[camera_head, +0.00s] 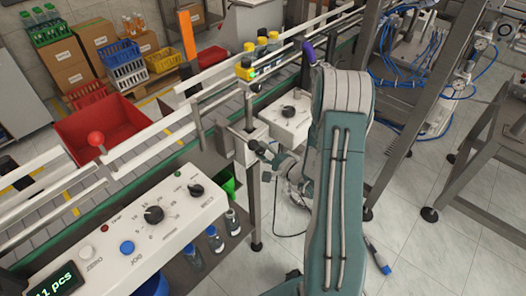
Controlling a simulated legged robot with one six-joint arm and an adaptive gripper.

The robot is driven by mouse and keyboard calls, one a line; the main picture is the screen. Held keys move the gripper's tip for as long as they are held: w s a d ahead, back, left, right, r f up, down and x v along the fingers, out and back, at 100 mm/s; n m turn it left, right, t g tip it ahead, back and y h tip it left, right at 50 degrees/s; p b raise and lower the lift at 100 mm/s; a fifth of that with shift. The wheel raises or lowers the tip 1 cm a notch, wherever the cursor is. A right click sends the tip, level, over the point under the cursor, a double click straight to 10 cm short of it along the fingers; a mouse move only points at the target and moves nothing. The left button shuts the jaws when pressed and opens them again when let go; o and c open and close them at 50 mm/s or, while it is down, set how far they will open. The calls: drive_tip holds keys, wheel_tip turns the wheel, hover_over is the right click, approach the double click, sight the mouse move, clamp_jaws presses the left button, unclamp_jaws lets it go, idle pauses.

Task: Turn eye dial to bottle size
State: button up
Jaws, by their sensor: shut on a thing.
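My arm comes up from the bottom right and bends down to my gripper (258,148), which is small in view. The gripper is at the right side of a small grey box (243,150) on an upright post beside the conveyor. It is shut on what appears to be the eye dial on that box; the fingers hide the dial, so its setting cannot be read. A yellow unit with a green display (245,71) stands higher on the post, by the rail. Several yellow- and dark-capped bottles (262,48) stand on the conveyor behind it.
A white box with a black knob (288,110) sits just behind my gripper. A control panel (140,225) with knobs and buttons fills the lower left. Bottles (214,240) stand on a shelf below. A red bin (85,140) lies beyond the rails.

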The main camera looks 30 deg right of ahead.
drive_tip(key=n, duration=0.4)
drive_tip(key=shift+a+f, duration=0.1)
drive_tip(key=shift+s+n, duration=0.1)
drive_tip(key=shift+n, duration=1.5)
drive_tip(key=shift+f, duration=0.1)
drive_tip(key=o, duration=1.2)
drive_tip(key=shift+c, duration=0.2)
